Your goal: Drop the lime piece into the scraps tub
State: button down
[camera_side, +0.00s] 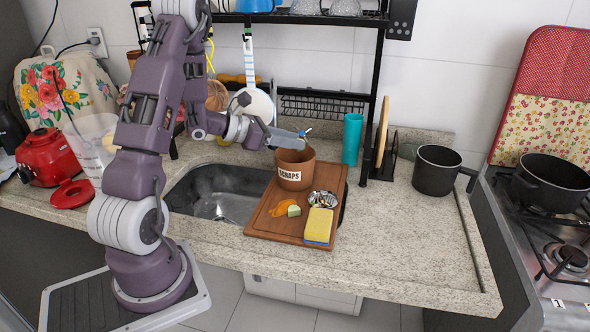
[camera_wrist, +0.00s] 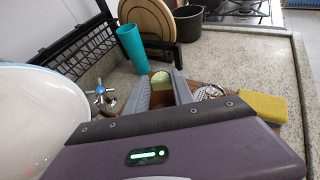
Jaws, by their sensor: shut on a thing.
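My gripper (camera_side: 298,142) is over the brown scraps tub (camera_side: 295,172), with its fingertips near the tub's rim. In the wrist view, my gripper (camera_wrist: 164,88) is shut on a pale green lime piece (camera_wrist: 161,79) between its fingertips. The side view does not clearly show the held piece, which the fingers hide. The tub stands upright on the wooden board, its "SCRAPS" label facing the side camera. My fingers cover most of the tub in the wrist view, and its inside cannot be seen.
The wooden board (camera_side: 258,223) lies over the sink (camera_side: 197,190). On it are an orange scrap (camera_side: 284,208), another green piece (camera_side: 294,211), a yellow sponge (camera_side: 319,226) and a metal strainer (camera_side: 323,199). A blue-handled tap (camera_wrist: 100,92) and teal cup (camera_side: 352,138) stand behind.

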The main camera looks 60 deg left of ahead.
jog(key=shift+f, duration=1.2)
jog(key=c, duration=1)
grip_release()
